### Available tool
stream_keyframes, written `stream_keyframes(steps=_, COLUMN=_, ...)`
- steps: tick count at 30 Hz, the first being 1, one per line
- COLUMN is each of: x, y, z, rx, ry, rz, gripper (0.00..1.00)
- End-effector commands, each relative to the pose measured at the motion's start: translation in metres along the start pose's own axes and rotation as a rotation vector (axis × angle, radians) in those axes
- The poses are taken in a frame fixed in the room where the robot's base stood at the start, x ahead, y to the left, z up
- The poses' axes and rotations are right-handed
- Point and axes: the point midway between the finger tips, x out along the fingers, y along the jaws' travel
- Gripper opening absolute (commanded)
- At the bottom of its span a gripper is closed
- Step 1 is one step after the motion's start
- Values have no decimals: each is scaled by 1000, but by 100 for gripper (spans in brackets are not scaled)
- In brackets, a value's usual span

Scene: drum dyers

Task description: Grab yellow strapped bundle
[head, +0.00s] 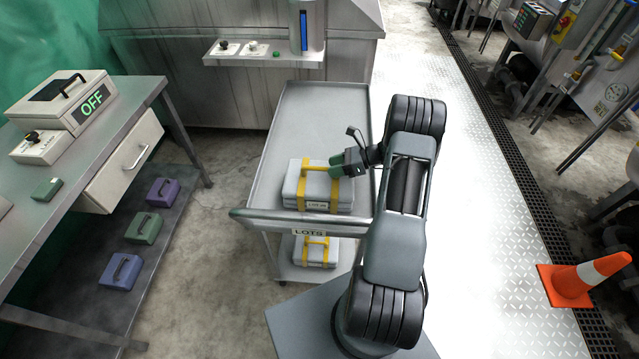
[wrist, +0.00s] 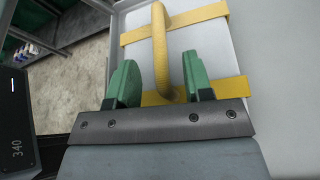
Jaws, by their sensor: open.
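A grey bundle with yellow straps and a yellow handle (head: 318,190) lies on the top shelf of the grey cart (head: 300,110), with a small label on its front side. My gripper (head: 340,165) is at the bundle's top, by the handle. In the wrist view the bundle (wrist: 205,50) fills the upper middle. The green fingers of my gripper (wrist: 160,88) are open, with the yellow handle between them. I cannot tell whether they touch it. A second yellow-strapped grey bundle (head: 315,252) sits on the cart's lower shelf, under the sign "LOTS".
A table (head: 110,120) at left bears a box reading "OFF" (head: 62,100); purple and green handled blocks (head: 145,228) lie on its lower shelf. A metal machine (head: 240,30) stands behind the cart. The cart's far top is clear.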

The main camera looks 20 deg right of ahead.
Motion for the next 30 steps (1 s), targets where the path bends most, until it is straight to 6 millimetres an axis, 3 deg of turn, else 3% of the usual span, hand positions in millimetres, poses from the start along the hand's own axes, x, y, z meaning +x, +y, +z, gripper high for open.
stream_keyframes(steps=6, x=25, y=0, z=1, rx=0, ry=0, rz=1, gripper=46)
stream_keyframes(steps=12, x=26, y=0, z=0, rx=-1, ry=1, rz=-1, gripper=46)
stream_keyframes(steps=27, x=25, y=0, z=0, rx=-1, ry=0, rz=-1, gripper=0)
stream_keyframes(steps=30, x=25, y=0, z=0, rx=0, ry=0, rz=-1, gripper=0)
